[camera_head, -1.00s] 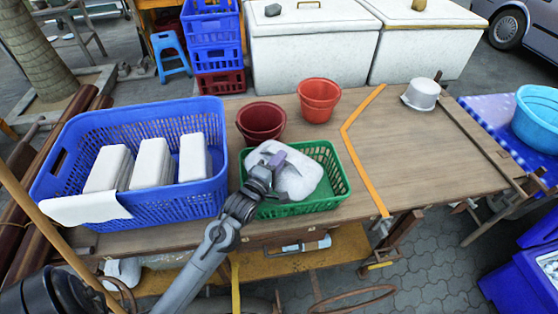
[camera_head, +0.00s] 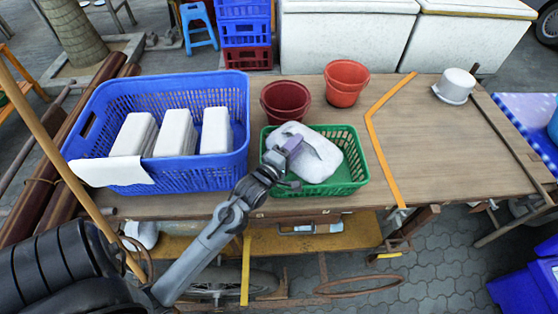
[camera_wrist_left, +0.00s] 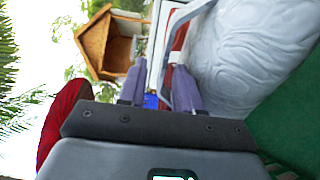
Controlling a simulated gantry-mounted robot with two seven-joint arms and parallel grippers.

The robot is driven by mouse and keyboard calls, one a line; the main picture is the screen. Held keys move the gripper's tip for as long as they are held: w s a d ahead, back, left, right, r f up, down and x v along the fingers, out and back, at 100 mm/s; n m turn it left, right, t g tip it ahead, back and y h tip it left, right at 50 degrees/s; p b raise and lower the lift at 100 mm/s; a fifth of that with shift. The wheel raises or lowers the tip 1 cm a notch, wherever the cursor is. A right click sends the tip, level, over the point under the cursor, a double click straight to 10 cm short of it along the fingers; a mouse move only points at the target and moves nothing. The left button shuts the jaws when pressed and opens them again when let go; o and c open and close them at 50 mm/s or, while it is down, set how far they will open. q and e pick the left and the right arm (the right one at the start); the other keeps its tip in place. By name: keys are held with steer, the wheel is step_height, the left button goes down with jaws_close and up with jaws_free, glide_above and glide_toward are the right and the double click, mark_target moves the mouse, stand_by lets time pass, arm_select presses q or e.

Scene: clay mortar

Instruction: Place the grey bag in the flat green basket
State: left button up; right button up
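The grey bag (camera_head: 318,158), pale and puffy, lies in the flat green basket (camera_head: 352,180), mostly towards its left and back side. Part of the basket floor shows in front of and to the right of it. My left gripper (camera_head: 290,147) is at the bag's left side, its purple fingertips over the bag in the head view. In the left wrist view, the fingers (camera_wrist_left: 158,88) stand apart with background showing between them, and the bag (camera_wrist_left: 250,50) is beside the right-hand finger. My right gripper is in neither view.
A large blue basket (camera_head: 200,175) with several white blocks stands left of the green basket. A dark red bucket (camera_head: 285,100) and an orange-red bucket (camera_head: 346,83) stand behind. The wooden table (camera_head: 440,145) is clear right of the orange strip, with a white pot (camera_head: 455,87) at the back.

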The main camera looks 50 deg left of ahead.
arm_select(q)
steer(key=v, duration=0.9)
steer(key=s+d+f+m+g+h, duration=0.4)
steer(key=d+f+m+g, duration=0.35)
steer(key=m, duration=0.45)
steer(key=s+d+f+m+g, duration=0.4)
steer(key=s+d+m+g, duration=0.2)
steer(key=s+m, duration=0.4)
steer(key=shift+s+m+h+p, duration=0.3)
steer(key=shift+s+m+p, duration=0.1)
steer(key=shift+s, duration=0.05)
steer(key=shift+d, duration=0.15)
step_height(320, 180, up, 38)
steer(key=p, duration=3.7)
steer(key=shift+f+p, duration=0.15)
steer(key=shift+p, duration=0.2)
